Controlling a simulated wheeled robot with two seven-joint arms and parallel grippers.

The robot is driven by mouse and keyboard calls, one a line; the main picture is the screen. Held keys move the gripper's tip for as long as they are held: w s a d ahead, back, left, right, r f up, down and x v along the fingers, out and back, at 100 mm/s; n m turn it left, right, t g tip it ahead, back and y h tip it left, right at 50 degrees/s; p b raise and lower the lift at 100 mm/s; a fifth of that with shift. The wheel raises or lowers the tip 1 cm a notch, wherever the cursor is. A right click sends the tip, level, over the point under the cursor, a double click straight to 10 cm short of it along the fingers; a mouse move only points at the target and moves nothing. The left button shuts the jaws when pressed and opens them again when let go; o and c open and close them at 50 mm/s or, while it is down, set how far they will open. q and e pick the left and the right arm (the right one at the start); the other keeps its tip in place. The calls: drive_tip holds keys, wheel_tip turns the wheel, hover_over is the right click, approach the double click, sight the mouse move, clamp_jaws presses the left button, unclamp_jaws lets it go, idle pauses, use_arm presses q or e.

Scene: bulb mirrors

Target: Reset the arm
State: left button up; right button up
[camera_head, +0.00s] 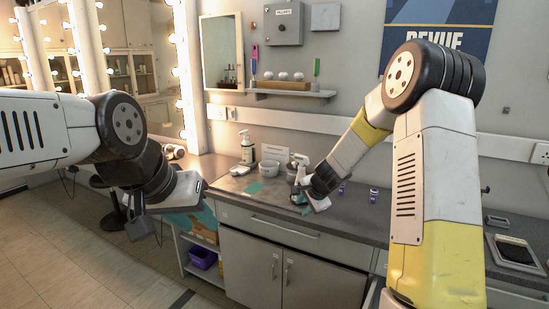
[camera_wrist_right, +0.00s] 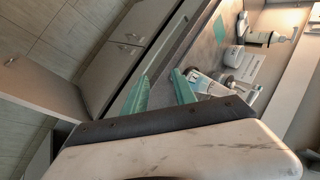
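My right arm reaches over the grey counter (camera_head: 345,222) in the head view. Its gripper (camera_head: 308,204) is low over the counter, near the bowls and small bottles. In the right wrist view the two teal fingers of this gripper (camera_wrist_right: 160,84) stand apart, with nothing visible between them. My left arm comes in from the left in the head view. Its gripper (camera_head: 188,210) hangs in front of the counter's left end, bent downward. Its fingers are not clear enough to show whether they are open or shut.
A pump bottle (camera_head: 247,148), a bowl (camera_head: 270,168) and a teal cloth (camera_head: 254,187) are on the counter. Purple-capped bottles (camera_head: 373,195) stand right of my right gripper. A shelf (camera_head: 290,94) and lit mirrors are behind. Open floor (camera_head: 70,255) lies at left.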

drive_tip(key=s+a+r+n+y, duration=0.1)
drive_tip(key=s+r+n, duration=0.6)
drive_tip(key=s+r, duration=0.95)
drive_tip(key=s+d+r+n, duration=0.1)
drive_tip(key=s+d+n, duration=0.1)
drive_tip(key=s, duration=0.7)
drive_tip(key=s+d+r+n+g+h, duration=0.1)
drive_tip(key=s+d+n, duration=0.2)
drive_tip(key=s, duration=0.7)
drive_tip(key=shift+s+d+r, duration=0.15)
drive_tip(key=shift+d+r, duration=0.05)
drive_tip(key=shift+r, duration=0.05)
